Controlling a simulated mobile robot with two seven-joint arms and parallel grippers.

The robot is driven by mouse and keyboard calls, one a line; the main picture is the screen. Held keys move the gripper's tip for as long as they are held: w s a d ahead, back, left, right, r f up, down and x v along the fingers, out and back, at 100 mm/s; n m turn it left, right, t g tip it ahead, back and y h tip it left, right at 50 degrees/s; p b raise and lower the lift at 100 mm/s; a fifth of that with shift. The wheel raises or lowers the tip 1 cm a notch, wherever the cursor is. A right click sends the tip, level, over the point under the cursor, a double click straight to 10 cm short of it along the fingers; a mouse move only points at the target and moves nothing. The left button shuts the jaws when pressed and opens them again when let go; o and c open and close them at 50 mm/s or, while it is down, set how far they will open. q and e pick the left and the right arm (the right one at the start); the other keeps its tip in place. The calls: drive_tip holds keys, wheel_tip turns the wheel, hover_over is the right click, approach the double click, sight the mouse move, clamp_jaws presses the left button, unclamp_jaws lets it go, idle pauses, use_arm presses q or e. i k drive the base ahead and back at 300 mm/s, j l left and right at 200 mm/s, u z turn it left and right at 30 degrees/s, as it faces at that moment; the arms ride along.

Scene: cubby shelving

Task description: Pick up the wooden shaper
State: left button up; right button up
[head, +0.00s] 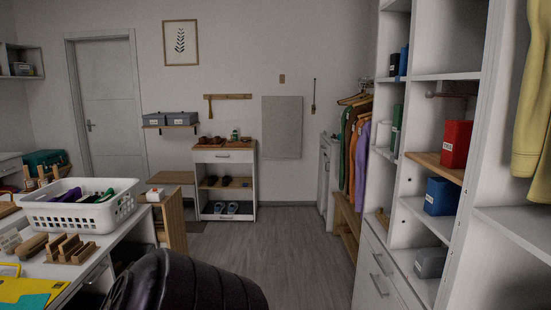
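No gripper of mine shows in the head view. On the white desk (104,238) at the left lie several wooden pieces. One is a slotted brown wooden block (72,250). Beside it is a rounded brown wooden piece (32,246). I cannot tell for sure which of these is the wooden shaper. More upright wooden pieces (42,177) stand behind the basket and are partly hidden.
A white basket (84,213) with dark, green and purple items stands on the desk. A dark padded chair back (185,285) is close in front. Open shelving (405,205) with boxes lines the right. The grey floor (290,235) between is clear.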

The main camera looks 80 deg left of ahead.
sight(29, 181)
drive_tip(key=u, duration=4.1)
drive_tip(key=i+l+u, duration=0.1)
drive_tip(key=i+l, duration=0.2)
drive_tip(key=i+l+u, duration=0.1)
drive_tip(key=i+l, duration=0.15)
drive_tip(key=l, duration=0.2)
drive_tip(key=i+l+u, duration=0.15)
drive_tip(key=l, duration=0.25)
drive_tip(key=i+l+u, duration=0.1)
drive_tip(key=i+l, duration=0.25)
drive_tip(key=i+l+u, duration=0.1)
drive_tip(key=l, duration=0.45)
drive_tip(key=i+l+u, duration=0.1)
drive_tip(key=i+l, duration=0.2)
drive_tip(key=l, duration=0.15)
drive_tip(key=i+l+u, duration=0.1)
drive_tip(key=l, duration=0.4)
drive_tip(key=i+l+u, duration=0.15)
drive_tip(key=l, duration=0.35)
drive_tip(key=i, duration=0.1)
